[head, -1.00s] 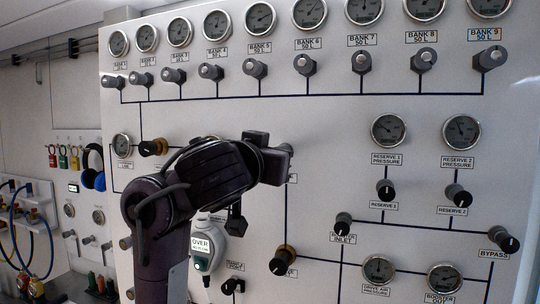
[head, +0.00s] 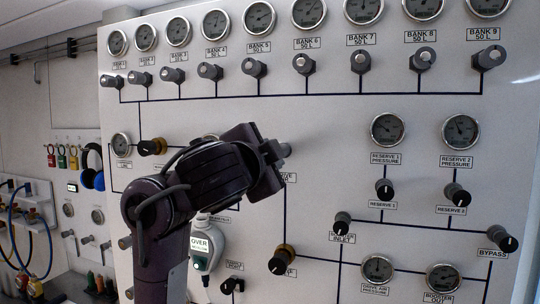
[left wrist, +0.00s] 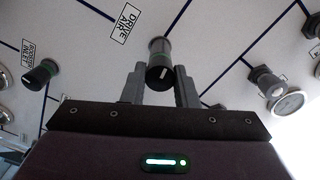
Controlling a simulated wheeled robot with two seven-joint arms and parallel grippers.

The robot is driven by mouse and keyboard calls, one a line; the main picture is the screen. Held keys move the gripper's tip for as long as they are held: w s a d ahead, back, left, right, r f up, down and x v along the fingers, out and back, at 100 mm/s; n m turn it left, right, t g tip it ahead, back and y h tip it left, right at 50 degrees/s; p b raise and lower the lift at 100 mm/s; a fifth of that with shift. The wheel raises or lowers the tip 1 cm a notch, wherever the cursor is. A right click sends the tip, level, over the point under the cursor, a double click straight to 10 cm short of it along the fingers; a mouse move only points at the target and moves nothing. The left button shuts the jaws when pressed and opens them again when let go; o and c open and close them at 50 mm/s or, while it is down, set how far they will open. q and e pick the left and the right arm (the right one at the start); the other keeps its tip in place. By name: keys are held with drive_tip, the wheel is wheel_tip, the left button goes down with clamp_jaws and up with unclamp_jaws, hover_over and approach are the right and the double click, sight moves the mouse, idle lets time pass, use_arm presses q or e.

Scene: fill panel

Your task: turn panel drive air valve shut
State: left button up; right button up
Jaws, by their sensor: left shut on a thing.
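In the head view my left gripper (head: 279,160) is against the panel (head: 330,185) at mid-height, and the wrist and hand hide most of the knob. My right gripper is not in view.
The booster inlet knob (left wrist: 40,75) sits left of the gripper in the left wrist view. In the head view, a yellow-brown based knob (head: 282,260) is below the hand, and a row of bank valves (head: 304,63) is above. A hanging OVER device (head: 202,245) is behind my forearm.

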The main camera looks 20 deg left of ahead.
use_arm(q)
drive_tip(key=m, duration=1.5)
drive_tip(key=shift+a+f+m, duration=0.1)
drive_tip(key=shift+f+m, duration=0.15)
drive_tip(key=shift+m, duration=0.05)
drive_tip(key=shift+f+m+b, duration=0.1)
drive_tip(key=shift+m+b, duration=0.2)
drive_tip(key=shift+m, duration=2)
drive_tip(key=o, duration=1)
drive_tip(key=shift+r, duration=0.2)
